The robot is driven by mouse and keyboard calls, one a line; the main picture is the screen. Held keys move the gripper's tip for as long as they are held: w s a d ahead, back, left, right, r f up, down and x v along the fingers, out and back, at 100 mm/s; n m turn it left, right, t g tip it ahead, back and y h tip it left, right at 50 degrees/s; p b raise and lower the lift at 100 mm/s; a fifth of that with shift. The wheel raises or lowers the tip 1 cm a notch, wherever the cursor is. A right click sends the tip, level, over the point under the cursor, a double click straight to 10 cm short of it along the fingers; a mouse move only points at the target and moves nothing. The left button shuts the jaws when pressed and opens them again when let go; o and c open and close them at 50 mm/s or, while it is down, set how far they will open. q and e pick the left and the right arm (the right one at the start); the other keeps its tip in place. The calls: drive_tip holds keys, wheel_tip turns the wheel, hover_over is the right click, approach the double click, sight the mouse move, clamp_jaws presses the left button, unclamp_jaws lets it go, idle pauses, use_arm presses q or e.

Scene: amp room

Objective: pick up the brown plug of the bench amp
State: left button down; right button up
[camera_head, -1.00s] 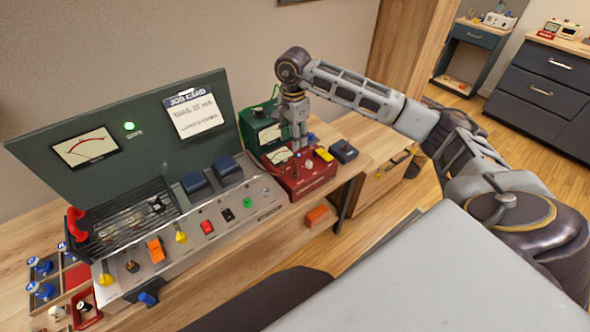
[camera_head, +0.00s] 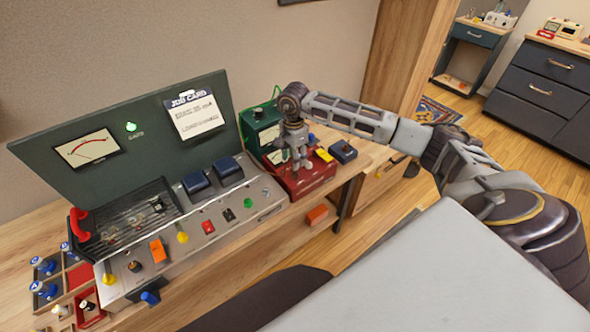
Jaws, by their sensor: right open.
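The bench amp (camera_head: 190,252) stands on the wooden bench at the left, its dark green lid raised behind it. On its sloping front a small dark brown plug-like piece (camera_head: 134,266) sits between a yellow one and an orange one; at this size I cannot be sure that it is the brown plug. My right gripper (camera_head: 301,164) points down over the red meter box (camera_head: 302,182), to the right of the amp. Its jaws are open and nothing shows between them. It hides part of the box top. My left gripper is out of view.
A dark green box (camera_head: 262,121) stands behind the red one. A small dark blue box (camera_head: 343,151) sits to its right. A tray with blue-topped pieces (camera_head: 45,289) lies left of the amp. A red handle (camera_head: 78,222) stands up at the amp's left.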

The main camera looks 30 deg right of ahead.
drive_tip(key=shift+f, duration=0.1)
drive_tip(key=shift+s+d+f+p, duration=0.15)
drive_tip(key=shift+f+p, duration=0.3)
drive_tip(key=shift+f, duration=0.45)
drive_tip(key=shift+f+p, duration=0.35)
drive_tip(key=shift+f, duration=1.25)
clamp_jaws()
